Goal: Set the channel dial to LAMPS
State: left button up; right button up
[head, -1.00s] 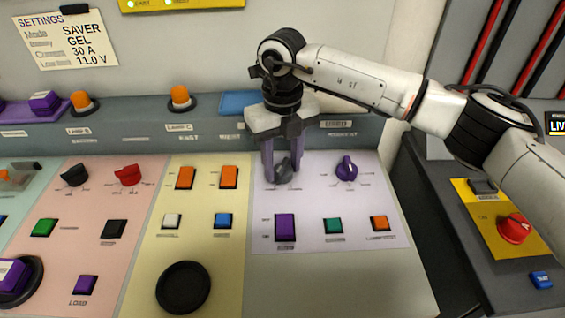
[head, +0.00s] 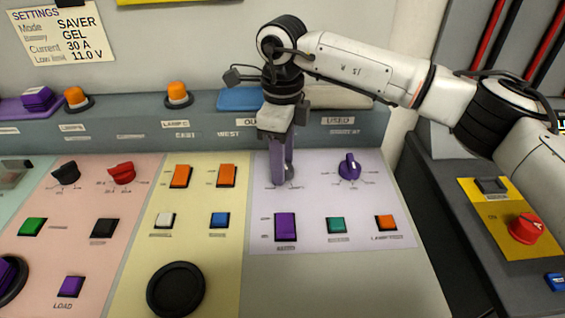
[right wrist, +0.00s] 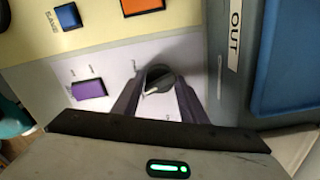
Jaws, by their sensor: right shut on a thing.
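The dark grey dial (right wrist: 163,74) with a white pointer mark is on the lavender section (head: 325,205) of the sloping panel. My right gripper (head: 283,180) points down over it, its two fingers on either side of the knob and closed on it. In the right wrist view, the pointer mark aims to the lower left. The small marks around the dial are too small to read, so I cannot tell which position it is at. In the head view the fingers hide most of the dial. My left gripper is not in view.
A purple dial (head: 349,168) stands just right of my gripper. A purple rocker switch (head: 286,227), a green button (head: 336,225) and an orange button (head: 386,223) sit below. Orange rockers (head: 227,175) are to the left. A red knob (head: 526,229) is on the right cabinet.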

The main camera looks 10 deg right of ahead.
jog(key=shift+n, duration=1.1)
jog(key=o, duration=1)
notch_tip(320, 180, up, 10)
jog(key=shift+r+b, duration=0.2)
jog(key=shift+b, duration=0.2)
jog(key=shift+f, duration=0.1)
